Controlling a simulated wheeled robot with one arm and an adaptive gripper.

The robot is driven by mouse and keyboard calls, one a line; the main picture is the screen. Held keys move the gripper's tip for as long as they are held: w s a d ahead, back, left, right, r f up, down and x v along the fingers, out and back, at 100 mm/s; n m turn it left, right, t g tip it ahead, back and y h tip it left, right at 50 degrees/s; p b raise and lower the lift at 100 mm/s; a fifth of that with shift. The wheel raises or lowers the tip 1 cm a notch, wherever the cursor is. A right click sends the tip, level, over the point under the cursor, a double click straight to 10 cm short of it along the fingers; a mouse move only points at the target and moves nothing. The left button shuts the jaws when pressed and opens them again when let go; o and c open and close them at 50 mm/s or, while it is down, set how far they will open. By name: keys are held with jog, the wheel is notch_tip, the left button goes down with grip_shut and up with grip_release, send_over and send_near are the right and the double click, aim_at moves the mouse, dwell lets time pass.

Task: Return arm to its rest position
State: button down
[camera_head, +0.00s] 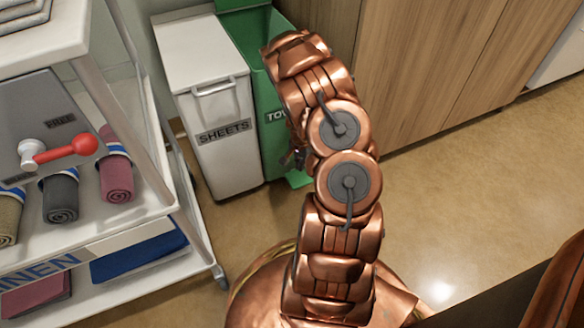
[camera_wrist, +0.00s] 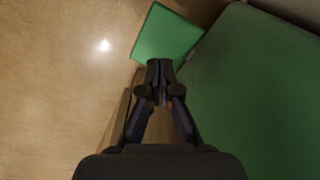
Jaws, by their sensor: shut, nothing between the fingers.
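My copper-coloured arm rises through the middle of the head view and bends over toward the bins. My gripper (camera_wrist: 160,92) points down in the wrist view, its dark fingers together with nothing held. In the head view only a small dark part of it shows, beside the arm's left edge and in front of the green bin. The green bin (camera_head: 272,140), labelled with a partly hidden word starting "TOW", stands just behind the arm. Its green side fills the right of the wrist view (camera_wrist: 255,90), close to the gripper. Whether they touch cannot be told.
A white bin (camera_head: 228,160) labelled "SHEETS" stands left of the green bin. A white linen cart (camera_head: 150,205) with rolled towels (camera_head: 117,180) and a red-handled latch (camera_head: 80,146) is at left. Wooden cabinets (camera_head: 430,60) stand behind. Open floor (camera_head: 450,190) lies at right.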

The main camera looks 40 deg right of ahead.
jog(key=s+a+r+n+p, duration=0.15)
jog(key=a+r+p, duration=0.5)
jog(key=r, duration=0.95)
jog(key=s+a+r+n+p, duration=0.1)
jog(key=a+r+n+p, duration=0.2)
jog(key=a+r+p, duration=0.85)
jog(key=s+a+r+n+p, duration=0.1)
jog(key=r+n+p, duration=0.25)
jog(key=r, duration=1.65)
jog(key=s+a+r+n+p, duration=0.2)
jog(key=s+a+r+p, duration=0.2)
jog(key=r, duration=0.5)
jog(key=s+a+r+n+g+p, duration=0.1)
jog(key=s+a+r+n+p, duration=0.2)
jog(key=s+r+p, duration=0.6)
jog(key=s+a+r+n+p, duration=0.2)
jog(key=s+a+r+p, duration=0.4)
jog(key=r, duration=0.4)
jog(key=shift+s+a+r+n+g, duration=0.3)
jog(key=shift+s+r+n+g, duration=0.1)
jog(key=shift+s, duration=0.25)
